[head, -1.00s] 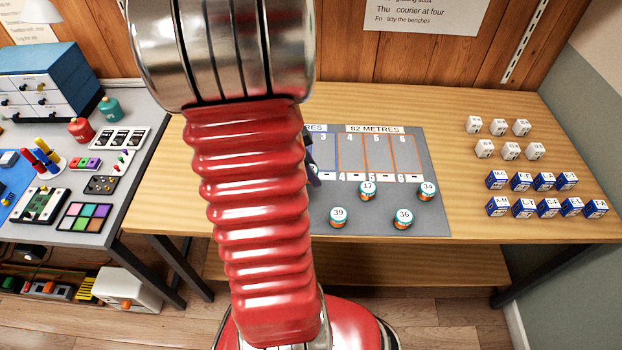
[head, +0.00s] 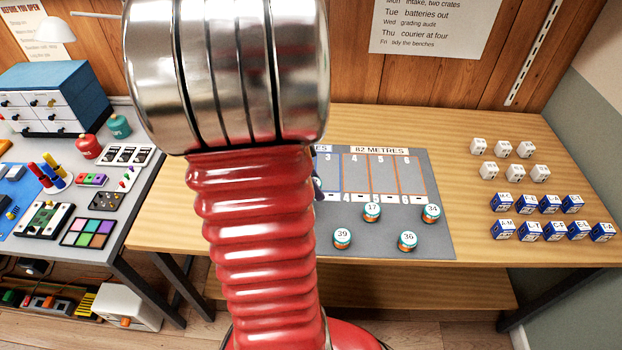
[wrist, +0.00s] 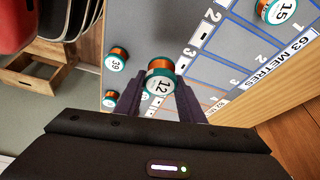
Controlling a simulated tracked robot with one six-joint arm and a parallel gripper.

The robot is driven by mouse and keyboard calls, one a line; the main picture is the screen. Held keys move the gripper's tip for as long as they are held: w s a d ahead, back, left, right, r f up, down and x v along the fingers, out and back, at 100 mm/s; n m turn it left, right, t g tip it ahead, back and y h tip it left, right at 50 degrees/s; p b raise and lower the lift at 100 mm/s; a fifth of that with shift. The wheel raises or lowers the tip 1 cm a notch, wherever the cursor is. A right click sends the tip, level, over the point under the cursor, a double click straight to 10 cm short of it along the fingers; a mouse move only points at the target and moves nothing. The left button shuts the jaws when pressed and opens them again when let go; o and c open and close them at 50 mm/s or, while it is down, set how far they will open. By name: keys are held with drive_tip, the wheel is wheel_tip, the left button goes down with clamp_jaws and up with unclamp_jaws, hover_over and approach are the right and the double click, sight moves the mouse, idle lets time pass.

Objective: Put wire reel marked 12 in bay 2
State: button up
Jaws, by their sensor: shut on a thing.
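The wire reel marked 12 (wrist: 158,82) is in the wrist view, with a white and teal top and copper wire. My gripper (wrist: 158,95) is shut on it, one dark finger on each side. The reel is over the grey mat (wrist: 150,20), near the bay numbers. Bay 2 (wrist: 230,38), with a 2 at its outer end, lies up and right of the held reel and looks empty where it shows. Whether the reel touches the mat I cannot tell. In the head view my arm hides the gripper and the reel.
A reel marked 15 (wrist: 279,10) stands in the bay area near the 1. Reels 39 (head: 342,239), 17 (head: 372,212), 36 (head: 407,241) and 34 (head: 431,214) stand on the mat's front part. White cubes (head: 488,172) and blue boxes (head: 502,229) stand on the right.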

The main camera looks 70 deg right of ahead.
drive_tip(key=w+a+n, duration=0.1)
drive_tip(key=w+n, duration=0.1)
drive_tip(key=w, duration=0.3)
drive_tip(key=w+a+n+t+h, duration=0.1)
drive_tip(key=w+n, duration=0.2)
drive_tip(key=w, duration=0.3)
drive_tip(key=w+a+f+n+t+h, duration=0.1)
drive_tip(key=w+n, duration=0.2)
drive_tip(key=w, duration=0.3)
drive_tip(key=shift+w+a, duration=0.1)
drive_tip(key=shift+a, duration=0.2)
drive_tip(key=w+a+n+t+y, duration=0.1)
drive_tip(key=w+a+n+t, duration=0.5)
drive_tip(key=w+a+n, duration=1.25)
drive_tip(key=w+a+n+y, duration=0.1)
drive_tip(key=w+a+n, duration=0.1)
drive_tip(key=w+a, duration=0.4)
drive_tip(key=w+a+n+y, duration=0.2)
drive_tip(key=w+a, duration=0.4)
drive_tip(key=a, duration=0.6)
drive_tip(key=shift+w+r+t, duration=0.15)
drive_tip(key=shift+r+t, duration=0.1)
drive_tip(key=shift+t, duration=0.05)
drive_tip(key=shift+a, duration=0.1)
